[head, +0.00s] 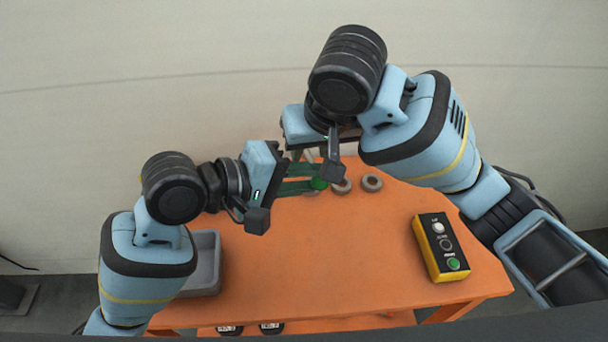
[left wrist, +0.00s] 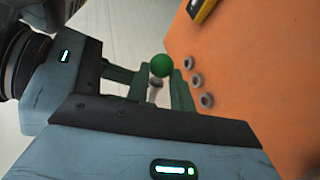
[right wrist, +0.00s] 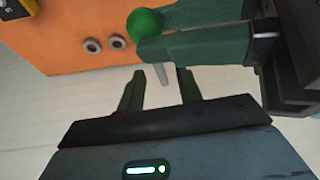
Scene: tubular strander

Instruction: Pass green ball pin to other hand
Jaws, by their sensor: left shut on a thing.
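The green ball pin (head: 319,184) has a round green head and a pale shaft. My left gripper (head: 312,178) is shut on it, with the ball at its fingertips above the table. The ball also shows in the left wrist view (left wrist: 161,65), its shaft partly hidden by the fingers. In the right wrist view the ball (right wrist: 145,24) is beside the left fingers and the shaft points down toward the gap between my right fingers. My right gripper (right wrist: 159,82) is open and empty, close to the shaft's end. In the head view its fingers are mostly hidden.
Grey rings (head: 371,183) lie on the orange table (head: 330,260) beneath the grippers. A yellow and black button box (head: 440,247) stands at the right. A grey tray (head: 204,263) is at the left, partly behind my left arm. The table's front middle is clear.

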